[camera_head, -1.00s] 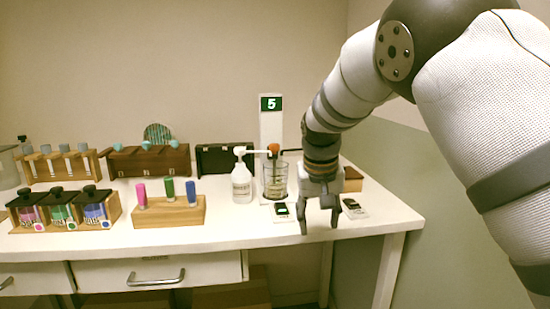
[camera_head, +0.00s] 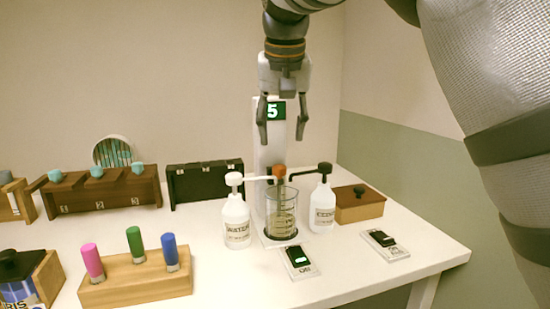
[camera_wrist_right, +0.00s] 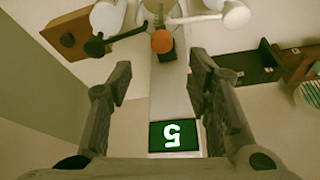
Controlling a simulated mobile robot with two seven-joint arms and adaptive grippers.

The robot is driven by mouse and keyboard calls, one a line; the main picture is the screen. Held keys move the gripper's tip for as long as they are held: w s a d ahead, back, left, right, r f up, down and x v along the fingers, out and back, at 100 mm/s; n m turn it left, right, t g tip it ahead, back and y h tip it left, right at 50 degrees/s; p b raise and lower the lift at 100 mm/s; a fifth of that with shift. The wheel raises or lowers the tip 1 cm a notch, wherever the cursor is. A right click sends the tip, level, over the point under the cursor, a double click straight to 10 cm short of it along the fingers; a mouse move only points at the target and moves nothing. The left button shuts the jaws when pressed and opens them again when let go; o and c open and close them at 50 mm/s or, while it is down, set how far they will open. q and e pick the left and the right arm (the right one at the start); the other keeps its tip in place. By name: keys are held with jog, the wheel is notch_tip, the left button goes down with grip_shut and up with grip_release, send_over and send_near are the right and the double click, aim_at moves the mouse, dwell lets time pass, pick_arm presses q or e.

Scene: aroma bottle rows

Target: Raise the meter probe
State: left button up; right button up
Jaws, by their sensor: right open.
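The meter is a white column (camera_head: 262,150) with a green lit display reading 5 (camera_head: 272,111). Its probe has an orange cap (camera_head: 279,171), which sits over a glass beaker (camera_head: 281,215) at the foot of the column. My right gripper (camera_head: 282,138) is open and empty, pointing down in front of the display, above the orange cap and apart from it. In the right wrist view the orange cap (camera_wrist_right: 162,41) shows between and beyond the open fingers (camera_wrist_right: 160,75). The probe's lower part is hard to make out in the beaker. My left gripper is not in view.
White pump bottles stand left (camera_head: 236,222) and right (camera_head: 322,208) of the beaker, their spouts reaching toward it. Two switches (camera_head: 299,262) (camera_head: 385,244) lie in front. A wooden box (camera_head: 359,205) is at right. A rack with coloured vials (camera_head: 137,280) is at front left.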

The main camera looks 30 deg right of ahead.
aim_at(280, 165)
jog(key=x, duration=0.8)
jog(key=shift+w+f, duration=0.25)
grip_shut()
